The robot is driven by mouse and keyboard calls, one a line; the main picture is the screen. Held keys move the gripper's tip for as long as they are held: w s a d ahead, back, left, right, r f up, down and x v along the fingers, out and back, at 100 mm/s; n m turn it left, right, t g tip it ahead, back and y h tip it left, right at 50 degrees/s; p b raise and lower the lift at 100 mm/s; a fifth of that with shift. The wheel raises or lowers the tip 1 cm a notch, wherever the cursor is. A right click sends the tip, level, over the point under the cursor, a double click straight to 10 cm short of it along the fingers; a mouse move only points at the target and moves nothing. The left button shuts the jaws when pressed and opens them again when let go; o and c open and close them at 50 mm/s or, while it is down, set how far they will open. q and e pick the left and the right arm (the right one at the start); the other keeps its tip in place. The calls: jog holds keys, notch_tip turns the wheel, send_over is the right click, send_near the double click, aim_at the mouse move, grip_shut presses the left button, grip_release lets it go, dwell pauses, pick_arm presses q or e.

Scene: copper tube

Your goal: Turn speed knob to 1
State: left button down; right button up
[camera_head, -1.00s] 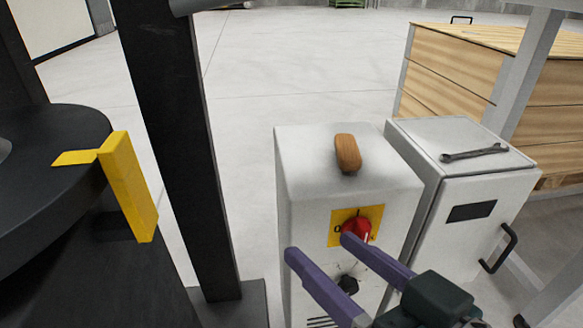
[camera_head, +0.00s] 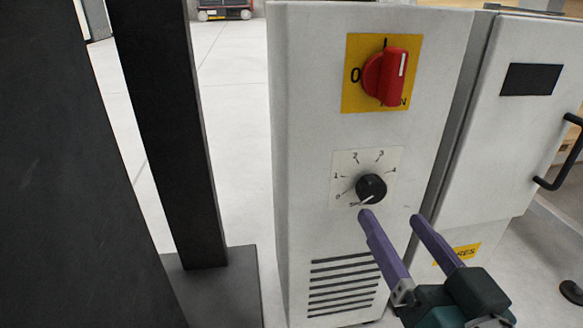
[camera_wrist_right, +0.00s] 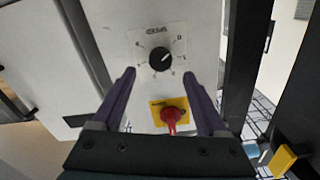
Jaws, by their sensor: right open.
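The black speed knob (camera_head: 371,188) sits on a pale dial plate (camera_head: 345,165) with numbers around it, on the front of a white control box (camera_head: 300,150). Its light pointer line aims to the lower left, below the 0 mark. My right gripper (camera_head: 390,213) is open and empty, with purple fingers below and to the right of the knob in the head view. In the right wrist view the knob (camera_wrist_right: 160,58) lies ahead, between and beyond the two fingertips, apart from them. My left gripper is not in view.
A red rotary switch (camera_head: 387,76) on a yellow plate is above the knob. Vent slots (camera_head: 342,285) are below it. A second white cabinet (camera_head: 510,120) with a black handle (camera_head: 562,165) stands to the right. A black post (camera_head: 165,130) stands at the left.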

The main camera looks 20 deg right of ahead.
aim_at(375, 194)
jog(key=b+x, duration=0.1)
jog(key=x, duration=0.5)
jog(key=shift+w+b, duration=0.25)
jog(key=shift+b, duration=0.15)
grip_shut()
